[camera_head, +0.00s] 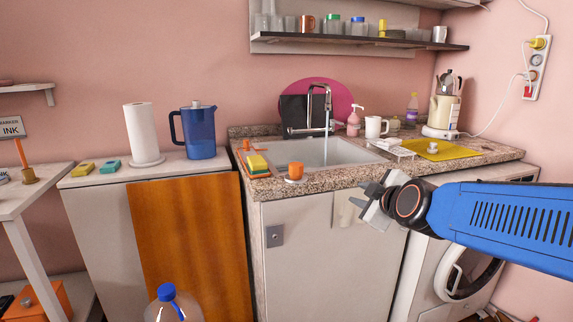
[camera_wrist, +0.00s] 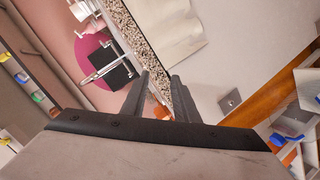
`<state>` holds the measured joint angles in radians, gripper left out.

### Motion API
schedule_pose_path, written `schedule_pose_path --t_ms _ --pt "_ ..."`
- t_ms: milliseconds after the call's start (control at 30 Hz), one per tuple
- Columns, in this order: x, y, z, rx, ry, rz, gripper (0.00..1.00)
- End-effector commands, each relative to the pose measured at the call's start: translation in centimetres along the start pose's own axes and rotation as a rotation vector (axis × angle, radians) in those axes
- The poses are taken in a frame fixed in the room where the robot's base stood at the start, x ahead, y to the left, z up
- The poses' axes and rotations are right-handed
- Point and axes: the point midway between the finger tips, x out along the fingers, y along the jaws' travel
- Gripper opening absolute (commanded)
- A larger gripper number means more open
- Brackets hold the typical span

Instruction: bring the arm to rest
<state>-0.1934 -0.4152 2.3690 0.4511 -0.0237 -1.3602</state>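My arm reaches in from the right in the head view, its blue link in front of the washing machine. My gripper (camera_head: 372,200) is in the air in front of the sink cabinet, just below the counter edge. In the wrist view my gripper (camera_wrist: 158,88) shows two dark fingers with a gap between them. The gripper is open and nothing is seen between the fingers. An orange object shows behind the fingers in the wrist view, apart from them.
The granite counter (camera_head: 310,190) holds a sink (camera_head: 335,152) with running tap (camera_head: 318,105), a white mug (camera_head: 375,127), a yellow mat (camera_head: 435,149) and a kettle (camera_head: 445,105). A washing machine (camera_head: 432,270) stands at right. A blue-capped bottle (camera_head: 170,305) stands in front.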

Motion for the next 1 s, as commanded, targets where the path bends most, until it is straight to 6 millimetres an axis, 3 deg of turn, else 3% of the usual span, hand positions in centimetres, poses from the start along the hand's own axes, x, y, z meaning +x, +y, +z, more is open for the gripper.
schedule_pose_path --t_ms 333,500,700,833,1000 --pt "-9.7 -8.6 8.0 0.475 -0.265 -0.261 0.27" --pt "-15.2 -12.6 12.7 0.707 -0.488 -0.299 0.27" --pt "-20.4 -15.7 16.9 0.909 -0.713 -0.268 0.27" --pt "-22.2 -16.7 18.2 0.971 -0.788 -0.245 0.27" --pt "-22.6 -16.9 18.5 0.989 -0.809 -0.237 0.27"
